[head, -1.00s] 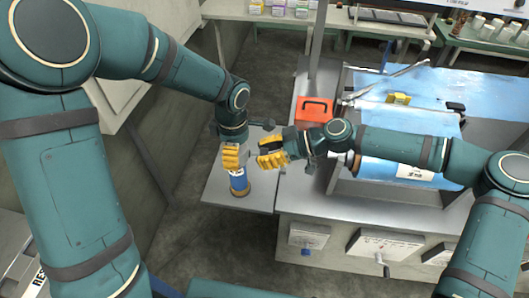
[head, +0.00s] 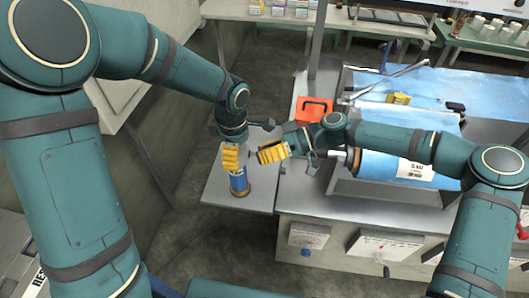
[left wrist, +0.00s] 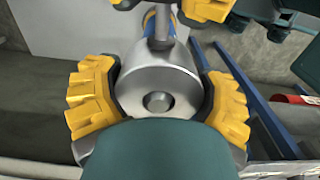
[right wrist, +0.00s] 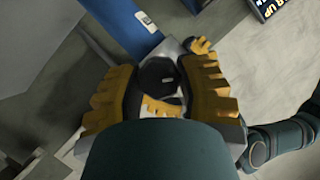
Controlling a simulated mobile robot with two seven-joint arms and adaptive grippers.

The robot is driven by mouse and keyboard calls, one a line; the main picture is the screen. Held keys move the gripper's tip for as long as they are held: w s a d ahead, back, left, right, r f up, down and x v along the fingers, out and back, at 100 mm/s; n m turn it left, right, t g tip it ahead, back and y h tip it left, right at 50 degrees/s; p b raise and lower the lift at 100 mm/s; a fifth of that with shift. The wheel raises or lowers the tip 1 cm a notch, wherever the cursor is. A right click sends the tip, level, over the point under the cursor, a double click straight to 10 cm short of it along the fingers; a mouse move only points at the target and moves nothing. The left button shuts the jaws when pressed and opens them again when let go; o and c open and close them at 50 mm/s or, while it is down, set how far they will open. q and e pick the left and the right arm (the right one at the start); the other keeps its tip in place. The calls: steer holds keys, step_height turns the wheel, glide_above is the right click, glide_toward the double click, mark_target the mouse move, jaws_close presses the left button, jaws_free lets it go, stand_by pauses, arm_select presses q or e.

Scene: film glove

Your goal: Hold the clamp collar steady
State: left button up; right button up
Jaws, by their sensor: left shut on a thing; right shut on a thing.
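The clamp collar looks to be the round grey metal body (left wrist: 140,85) with a central stud in the left wrist view. My left gripper (head: 230,158) is shut around it, yellow fingers on both sides. In the head view those fingers hide it, above an upright blue cylinder (head: 239,181) with a brass-coloured base. A metal rod (left wrist: 163,28) runs from the collar's far side towards my other fingers. My right gripper (head: 272,153) is just right of the left one, shut on a dark rounded piece (right wrist: 158,73). I cannot tell exactly what that piece is.
The cylinder stands on a grey metal shelf (head: 222,187) beside the bench. A red-orange box (head: 314,108) is behind my right gripper. A large blue roll (head: 378,165) and a blue-covered surface (head: 432,85) with a yellow block (head: 398,98) lie right.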

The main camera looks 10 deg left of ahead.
steer(key=m+g, duration=0.2)
steer(key=m, duration=0.1)
steer(key=m+g, duration=0.1)
steer(key=m, duration=0.1)
steer(key=m+y, duration=0.1)
steer(key=m, duration=0.1)
steer(key=shift+g+y, duration=0.3)
steer(key=shift+g, duration=0.1)
jaws_close()
steer(key=shift+m, duration=0.3)
steer(key=o, duration=1.2)
jaws_free()
steer(key=shift+f, duration=0.1)
